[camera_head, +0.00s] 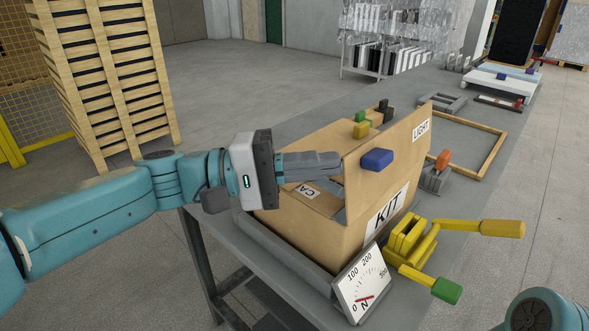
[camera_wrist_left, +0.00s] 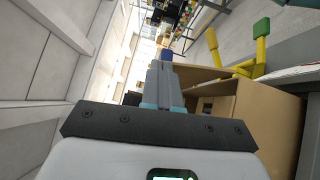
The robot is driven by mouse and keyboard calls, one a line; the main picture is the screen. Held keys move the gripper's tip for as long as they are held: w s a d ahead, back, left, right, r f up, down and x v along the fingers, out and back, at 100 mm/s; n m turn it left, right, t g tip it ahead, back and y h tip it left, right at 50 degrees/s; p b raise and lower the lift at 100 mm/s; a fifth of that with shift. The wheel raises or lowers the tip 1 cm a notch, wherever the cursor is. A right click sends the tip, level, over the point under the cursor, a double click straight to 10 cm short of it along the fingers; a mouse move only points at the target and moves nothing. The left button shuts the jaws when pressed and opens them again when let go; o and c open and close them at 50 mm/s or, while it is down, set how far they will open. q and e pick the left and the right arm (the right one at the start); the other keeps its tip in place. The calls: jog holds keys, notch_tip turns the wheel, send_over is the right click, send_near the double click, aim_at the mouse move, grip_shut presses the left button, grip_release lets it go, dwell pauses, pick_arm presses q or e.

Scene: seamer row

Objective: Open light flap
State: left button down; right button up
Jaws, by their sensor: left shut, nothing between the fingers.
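The cardboard box marked KIT (camera_head: 335,228) stands on the grey table. Its flap labelled LIGHT (camera_head: 405,148) stands raised along the right side, with a blue block (camera_head: 377,159) on its face. Another flap, labelled CA and partly covered by my gripper, lies over the near part of the opening (camera_head: 322,203). My left gripper (camera_head: 338,163) is shut and empty above the box, its fingertips close to the raised flap's left end; I cannot tell whether they touch. In the left wrist view the shut fingers (camera_wrist_left: 166,75) extend beside the box (camera_wrist_left: 250,110). My right gripper is out of view.
A yellow clamp (camera_head: 408,243) with a green-tipped handle and a dial gauge (camera_head: 362,287) stand by the box's front. Yellow and black blocks (camera_head: 370,117) show behind the flap. A wooden frame (camera_head: 480,140) lies farther right. A crate stack (camera_head: 105,70) stands left.

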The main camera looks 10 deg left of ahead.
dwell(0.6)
pick_arm(q)
jog(key=s+a+f+p, duration=0.1)
jog(key=s+a, duration=0.1)
jog(key=a, duration=1.4)
jog(key=shift+s+f+p, duration=0.25)
jog(key=shift+s+p, duration=0.05)
jog(key=shift+s, duration=0.1)
